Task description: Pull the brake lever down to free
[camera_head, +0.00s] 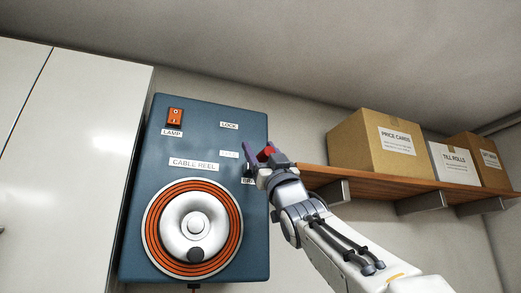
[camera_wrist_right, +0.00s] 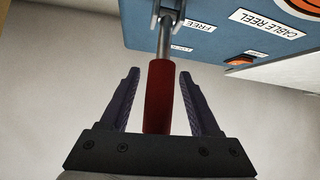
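The brake lever has a red grip (camera_wrist_right: 158,98) on a grey metal rod, which meets a bracket on the blue cable reel panel (camera_head: 210,108). My right gripper (camera_wrist_right: 159,75) is open, with one dark finger on each side of the red grip and a visible gap to each. In the head view my right gripper (camera_head: 260,160) is at the panel's right edge, where a bit of red (camera_head: 268,151) shows. It hides most of the lever and part of the brake label. The LOCK label (camera_head: 229,126) is above the pale FREE label (camera_head: 229,154). My left gripper is not in view.
The panel also carries an orange lamp switch (camera_head: 175,117) and a round cable reel (camera_head: 194,227). A wooden shelf (camera_head: 350,179) with cardboard boxes (camera_head: 375,141) is right of the panel, close to my right arm. A white cabinet (camera_head: 70,150) stands at the left.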

